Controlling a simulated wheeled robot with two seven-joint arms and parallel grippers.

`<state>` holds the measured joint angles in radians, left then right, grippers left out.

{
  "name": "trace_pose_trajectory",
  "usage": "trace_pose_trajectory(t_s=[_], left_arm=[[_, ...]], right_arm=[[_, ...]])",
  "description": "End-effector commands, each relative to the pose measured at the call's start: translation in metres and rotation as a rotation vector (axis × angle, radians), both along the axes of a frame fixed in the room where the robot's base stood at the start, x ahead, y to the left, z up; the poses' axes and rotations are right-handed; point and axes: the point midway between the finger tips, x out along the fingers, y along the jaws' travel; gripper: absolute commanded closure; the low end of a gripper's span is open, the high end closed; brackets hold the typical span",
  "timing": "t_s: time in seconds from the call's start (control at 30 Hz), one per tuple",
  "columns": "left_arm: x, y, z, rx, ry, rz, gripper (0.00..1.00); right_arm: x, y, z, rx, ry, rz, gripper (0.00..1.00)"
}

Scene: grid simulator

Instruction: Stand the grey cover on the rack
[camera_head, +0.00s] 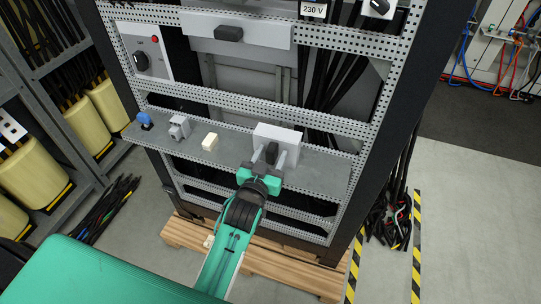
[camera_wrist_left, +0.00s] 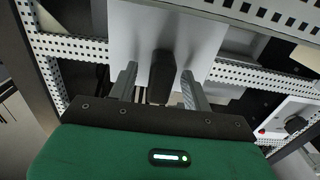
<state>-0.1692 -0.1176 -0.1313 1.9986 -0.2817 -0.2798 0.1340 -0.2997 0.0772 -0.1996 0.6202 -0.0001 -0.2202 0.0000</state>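The light grey cover (camera_head: 277,131), a flat plate with a dark handle (camera_head: 271,152), is at the right part of the rack's grey shelf (camera_head: 320,172). My left gripper (camera_head: 270,160) reaches in from the front, its fingers on either side of the handle. In the left wrist view the cover (camera_wrist_left: 195,35) fills the upper middle. Its handle (camera_wrist_left: 162,78) stands between the fingertips (camera_wrist_left: 160,85), with a visible gap on both sides, so the gripper is open. The cover's lower part is partly hidden by the gripper. My right gripper is not in view.
Along the shelf to the left sit a cream block (camera_head: 210,142), a grey part (camera_head: 180,127) and a blue part (camera_head: 145,120). Above are perforated rails, a panel with a dark handle (camera_head: 229,33) and a knob panel (camera_head: 143,58). Cables hang behind the rack's right side.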

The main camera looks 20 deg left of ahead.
Motion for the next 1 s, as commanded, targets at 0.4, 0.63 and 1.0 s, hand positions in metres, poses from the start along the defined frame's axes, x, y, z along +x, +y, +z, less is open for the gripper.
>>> trace_pose_trajectory(t_s=[0.4, 0.63, 1.0], left_arm=[[-0.011, 0.0, -0.004, 0.0, 0.004, 0.0, 0.51], [-0.05, 0.002, -0.005, 0.0, 0.003, 0.0, 0.51], [-0.114, 0.004, -0.003, 0.0, 0.003, 0.0, 0.51]], right_arm=[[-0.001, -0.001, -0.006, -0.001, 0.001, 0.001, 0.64], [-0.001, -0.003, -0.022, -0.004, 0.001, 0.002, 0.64], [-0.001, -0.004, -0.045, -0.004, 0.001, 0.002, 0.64]])
